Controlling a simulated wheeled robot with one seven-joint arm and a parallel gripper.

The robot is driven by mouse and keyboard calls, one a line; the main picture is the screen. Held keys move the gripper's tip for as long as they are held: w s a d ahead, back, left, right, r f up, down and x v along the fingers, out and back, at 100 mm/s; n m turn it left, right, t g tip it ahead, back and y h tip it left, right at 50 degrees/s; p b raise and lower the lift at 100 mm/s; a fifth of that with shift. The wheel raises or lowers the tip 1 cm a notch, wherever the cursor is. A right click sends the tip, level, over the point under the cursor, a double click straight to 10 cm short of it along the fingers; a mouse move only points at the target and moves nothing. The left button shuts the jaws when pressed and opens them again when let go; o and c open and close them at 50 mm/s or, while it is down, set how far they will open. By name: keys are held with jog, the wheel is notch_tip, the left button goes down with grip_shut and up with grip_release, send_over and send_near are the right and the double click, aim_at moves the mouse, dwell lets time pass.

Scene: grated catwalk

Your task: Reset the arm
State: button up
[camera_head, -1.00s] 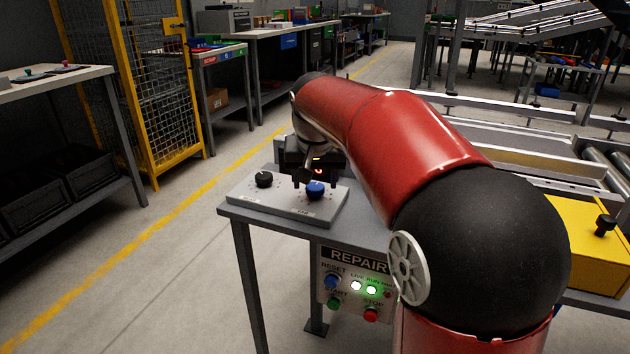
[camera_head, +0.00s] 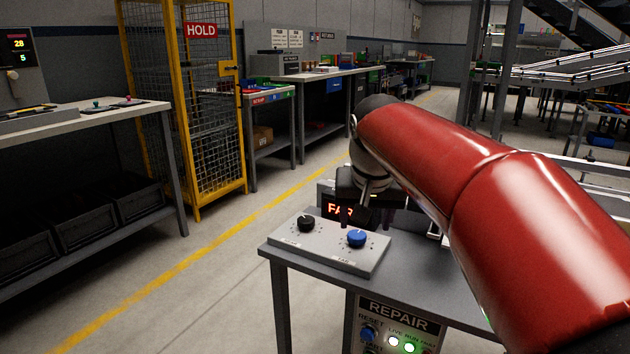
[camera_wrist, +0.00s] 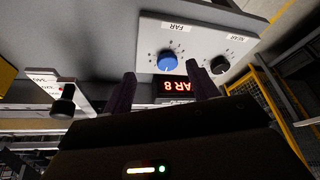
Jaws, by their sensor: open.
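My red arm reaches from the lower right of the head view to my gripper (camera_head: 345,218), partly hidden behind its own wrist. It is just behind the control panel (camera_head: 292,247), in front of the red-lit display (camera_head: 333,208). In the wrist view my gripper (camera_wrist: 161,69) is open and empty, its two dark fingers apart. The blue knob (camera_wrist: 167,61), labelled FAR, shows between and beyond the fingertips. The black knob (camera_wrist: 219,65) is beside it. In the head view, the blue knob (camera_head: 356,238) and the black knob (camera_head: 306,223) stand clear of the fingers.
The panel sits on a grey table (camera_head: 440,290) with a REPAIR button box (camera_head: 400,325) on its front. A yellow cage (camera_head: 205,120) and a workbench (camera_head: 90,118) stand at the left. Floor along the yellow line (camera_head: 190,265) is clear.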

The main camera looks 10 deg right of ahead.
jog(key=s+f, duration=0.4)
jog(key=s, duration=0.3)
jog(key=s+f+n, duration=0.1)
jog(key=s+f, duration=0.3)
jog(key=s, duration=0.3)
jog(key=s+f+n+t, duration=0.1)
jog(key=s+f, duration=0.4)
jog(key=s, duration=0.3)
jog(key=shift+y, duration=0.4)
jog(key=shift+s, duration=0.1)
dwell(5.3)
